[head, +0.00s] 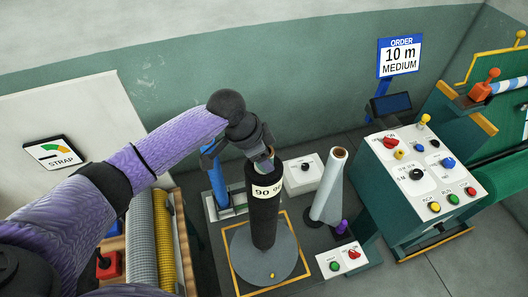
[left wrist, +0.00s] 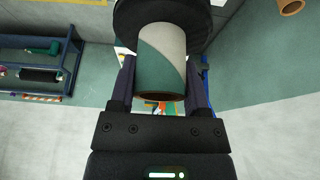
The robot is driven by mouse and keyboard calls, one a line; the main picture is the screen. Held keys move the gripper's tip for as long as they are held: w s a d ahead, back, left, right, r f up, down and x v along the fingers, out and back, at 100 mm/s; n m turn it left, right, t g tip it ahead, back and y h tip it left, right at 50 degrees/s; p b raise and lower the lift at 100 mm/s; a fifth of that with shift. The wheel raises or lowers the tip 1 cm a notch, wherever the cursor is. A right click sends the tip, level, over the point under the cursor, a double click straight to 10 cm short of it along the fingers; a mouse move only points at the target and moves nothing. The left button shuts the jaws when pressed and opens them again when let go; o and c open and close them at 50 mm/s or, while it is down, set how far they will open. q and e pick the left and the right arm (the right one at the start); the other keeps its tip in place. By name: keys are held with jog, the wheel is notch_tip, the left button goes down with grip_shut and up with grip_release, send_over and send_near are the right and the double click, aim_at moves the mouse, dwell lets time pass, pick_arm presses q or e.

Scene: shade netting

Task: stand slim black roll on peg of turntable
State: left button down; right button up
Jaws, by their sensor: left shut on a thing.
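The slim black roll (head: 264,215), with a white "90" label near its top, stands about upright over the grey disc of the turntable (head: 241,262). My left gripper (head: 262,157) is above the roll and shut on its top end. In the left wrist view a tube end (left wrist: 162,65) sits between the two fingers of my left gripper (left wrist: 160,92), with a black round part behind it. The peg is hidden. I cannot tell whether the roll's lower end touches the disc. My right gripper is not in view.
A pale roll (head: 329,186) leans right of the turntable, near a purple-topped piece (head: 342,227) and a small button box (head: 342,260). A white box (head: 302,174) and blue post (head: 216,178) stand behind. A control console (head: 420,175) is at right. Grey and yellow rolls (head: 162,240) lie left.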

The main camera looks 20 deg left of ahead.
aim_at(264, 209)
pick_arm(q)
notch_tip(264, 209, down, 13)
jog(key=b, duration=0.8)
jog(key=shift+r, duration=0.15)
dwell(0.4)
